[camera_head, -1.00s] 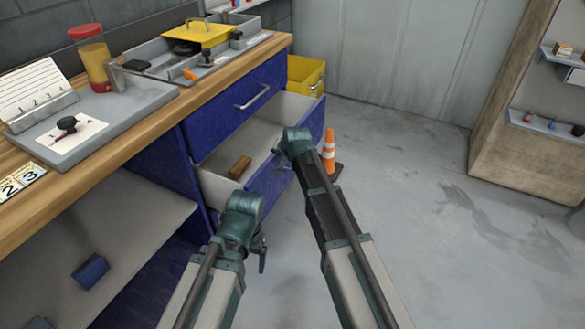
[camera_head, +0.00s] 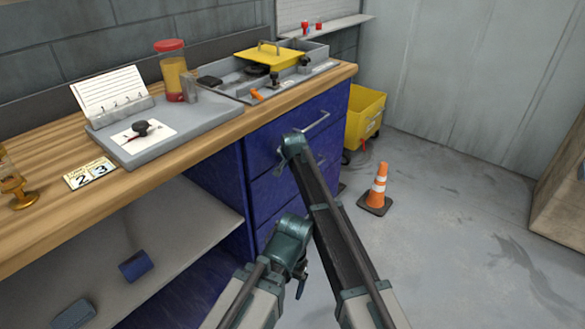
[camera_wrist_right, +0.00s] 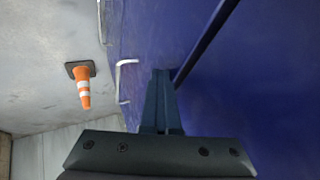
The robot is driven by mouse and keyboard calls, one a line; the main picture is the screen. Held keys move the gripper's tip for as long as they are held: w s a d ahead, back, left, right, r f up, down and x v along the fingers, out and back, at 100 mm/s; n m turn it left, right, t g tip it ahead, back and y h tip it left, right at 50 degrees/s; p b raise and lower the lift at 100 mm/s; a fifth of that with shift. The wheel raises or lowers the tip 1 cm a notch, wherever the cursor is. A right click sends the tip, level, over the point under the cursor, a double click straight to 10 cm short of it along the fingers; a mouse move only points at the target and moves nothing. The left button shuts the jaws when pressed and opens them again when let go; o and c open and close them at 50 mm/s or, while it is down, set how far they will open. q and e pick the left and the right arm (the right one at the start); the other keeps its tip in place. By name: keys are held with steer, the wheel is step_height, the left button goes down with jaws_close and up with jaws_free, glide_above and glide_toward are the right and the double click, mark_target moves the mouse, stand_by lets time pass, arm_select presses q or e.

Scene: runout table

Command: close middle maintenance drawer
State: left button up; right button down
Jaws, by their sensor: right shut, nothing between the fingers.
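The middle drawer (camera_head: 270,193) is in the blue cabinet below the workbench, under the top drawer (camera_head: 262,148). Its front looks flush with the drawers above and below, and my right arm covers part of it. My right gripper (camera_head: 281,168) is at the cabinet front, mostly hidden behind its wrist. In the right wrist view its fingers (camera_wrist_right: 161,102) are shut and empty, close against the blue front (camera_wrist_right: 230,100), beside a silver handle (camera_wrist_right: 124,80). Contact cannot be told. My left gripper (camera_head: 300,284) hangs lower, in front of the cabinet, its fingers unclear.
An orange cone (camera_head: 378,187) stands on the floor right of the cabinet, near a yellow bin (camera_head: 364,118). The wooden worktop (camera_head: 150,180) carries trays, a jar and number cards. An open shelf (camera_head: 170,245) lies left of the drawers.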

steer(key=shift+w+a+r, duration=0.1)
steer(key=shift+w+a, duration=0.15)
steer(key=shift+a, duration=0.05)
steer(key=shift+s, duration=0.1)
steer(key=s+d+r+p, duration=0.5)
steer(key=s+r+p, duration=0.3)
steer(key=shift+s+d, duration=0.15)
steer(key=shift+d, duration=0.2)
steer(key=shift+f, duration=0.15)
